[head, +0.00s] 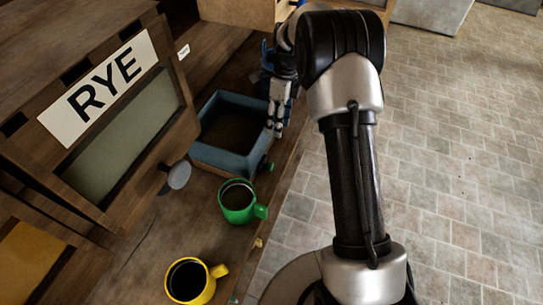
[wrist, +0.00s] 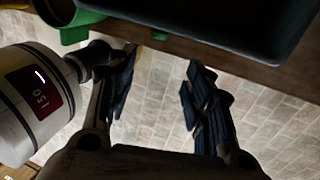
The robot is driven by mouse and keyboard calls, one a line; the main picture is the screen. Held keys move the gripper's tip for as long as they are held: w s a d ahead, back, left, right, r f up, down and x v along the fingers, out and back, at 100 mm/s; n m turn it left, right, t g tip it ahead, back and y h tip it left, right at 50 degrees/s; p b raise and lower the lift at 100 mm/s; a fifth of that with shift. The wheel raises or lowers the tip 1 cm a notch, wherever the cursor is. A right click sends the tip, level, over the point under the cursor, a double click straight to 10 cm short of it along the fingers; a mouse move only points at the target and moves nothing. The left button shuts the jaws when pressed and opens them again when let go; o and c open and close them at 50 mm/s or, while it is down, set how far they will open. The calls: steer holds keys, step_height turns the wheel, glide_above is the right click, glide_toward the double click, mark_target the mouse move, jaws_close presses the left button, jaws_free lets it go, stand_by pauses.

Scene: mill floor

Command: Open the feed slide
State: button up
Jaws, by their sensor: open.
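The wooden hopper front marked RYE (head: 48,128) stands at the left in the head view, with a greyish panel (head: 125,135) under its sign. A round pale knob (head: 179,175) sticks out below this front, over the bench. Which part is the feed slide cannot be told for certain. My gripper (head: 278,112) is at the right rim of a blue bin (head: 207,158), to the right of the knob and apart from it. In the wrist view my gripper (wrist: 158,92) is open, with nothing between its fingers.
A green mug (head: 237,202) and a yellow mug (head: 190,281) stand on the bench in front of the bin. In the wrist view, a white cylinder (wrist: 22,120) with a dark red label is at the left; what it belongs to is unclear. Tiled floor (head: 460,150) is clear at right.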

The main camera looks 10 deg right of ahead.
mark_target(272, 164)
steer(key=b+x, duration=0.4)
steer(key=x, duration=1.2)
steer(key=shift+s+a+f, duration=0.1)
steer(key=shift+s+f, duration=0.1)
steer(key=shift+f, duration=0.15)
steer(key=shift+c, duration=0.4)
jaws_close()
